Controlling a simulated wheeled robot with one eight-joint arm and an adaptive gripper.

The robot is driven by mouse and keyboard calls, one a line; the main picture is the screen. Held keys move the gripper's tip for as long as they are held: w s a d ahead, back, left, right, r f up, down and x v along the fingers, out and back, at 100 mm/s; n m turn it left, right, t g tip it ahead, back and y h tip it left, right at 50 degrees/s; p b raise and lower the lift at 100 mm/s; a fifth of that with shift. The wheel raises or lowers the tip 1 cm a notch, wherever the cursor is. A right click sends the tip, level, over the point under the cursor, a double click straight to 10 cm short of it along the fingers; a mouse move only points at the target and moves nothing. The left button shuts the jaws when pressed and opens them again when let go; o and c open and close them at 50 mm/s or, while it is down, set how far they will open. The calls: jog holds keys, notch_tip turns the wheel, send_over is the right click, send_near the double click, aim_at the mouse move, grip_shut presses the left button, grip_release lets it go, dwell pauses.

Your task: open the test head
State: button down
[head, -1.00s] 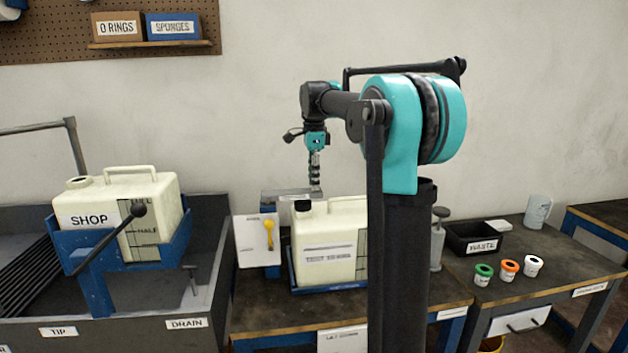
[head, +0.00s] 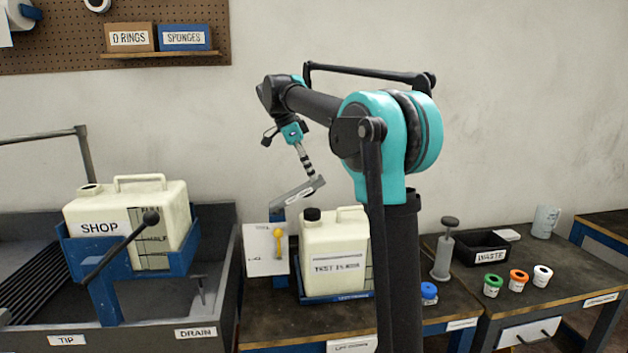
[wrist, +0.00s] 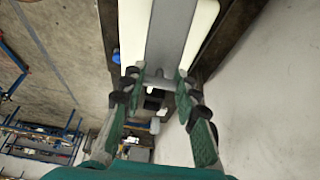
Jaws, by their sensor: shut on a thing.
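The test head is a grey bar (head: 298,192) on the blue-and-white test stand, left of the cream test jug (head: 335,250). It is tilted, its right end raised above the jug's black cap. My gripper (head: 311,177) is at that raised end. In the wrist view the grey bar (wrist: 176,30) runs away from me, and a short grey crosspiece at its near end lies between the fingers of my gripper (wrist: 160,85). The gripper is shut on it. The fingers partly hide the contact. A yellow lever (head: 278,242) hangs on the stand's white panel.
The SHOP jug (head: 160,220) sits in a blue tipping cradle over the drain sink at left. My arm hides part of the bench.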

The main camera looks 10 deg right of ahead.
jog(key=a+r, duration=0.3)
jog(key=a, duration=0.8)
jog(key=shift+r, duration=0.35)
jog(key=c, duration=1.1)
grip_release()
jog(key=shift+r, duration=0.15)
jog(key=shift+v, duration=5.85)
